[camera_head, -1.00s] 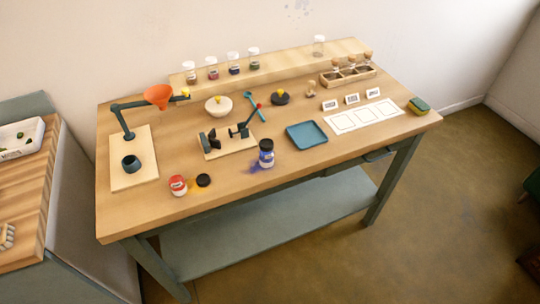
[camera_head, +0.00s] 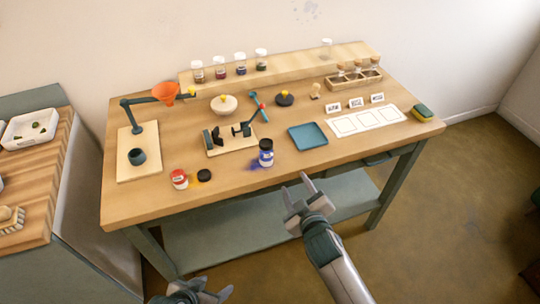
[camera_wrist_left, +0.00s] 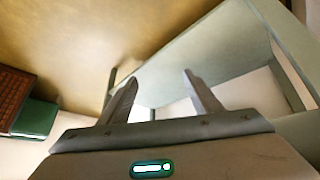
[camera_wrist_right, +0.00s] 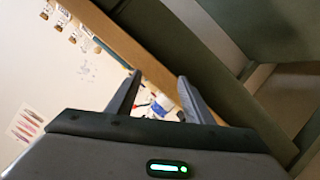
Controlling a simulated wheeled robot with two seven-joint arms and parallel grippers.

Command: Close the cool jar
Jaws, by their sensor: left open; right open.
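The cool jar (camera_head: 266,153) seems to be the blue-labelled jar standing upright near the table's front edge, with blue powder spilled beside it. Its top looks dark; I cannot tell whether a lid sits on it. A red-labelled jar (camera_head: 179,179) stands further left, with a small dark round lid (camera_head: 204,175) lying beside it near yellow powder. My right gripper (camera_head: 297,184) is open and empty in front of the table, below and right of the cool jar. My left gripper (camera_head: 212,288) is open and empty, low at the bottom edge of the head view.
A blue tray (camera_head: 308,136) lies right of the cool jar, and a wooden stand with dark clamps (camera_head: 231,142) lies behind it. A funnel stand (camera_head: 137,152) is at the left. The table's front edge (camera_head: 230,202) lies between my grippers and the jars.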

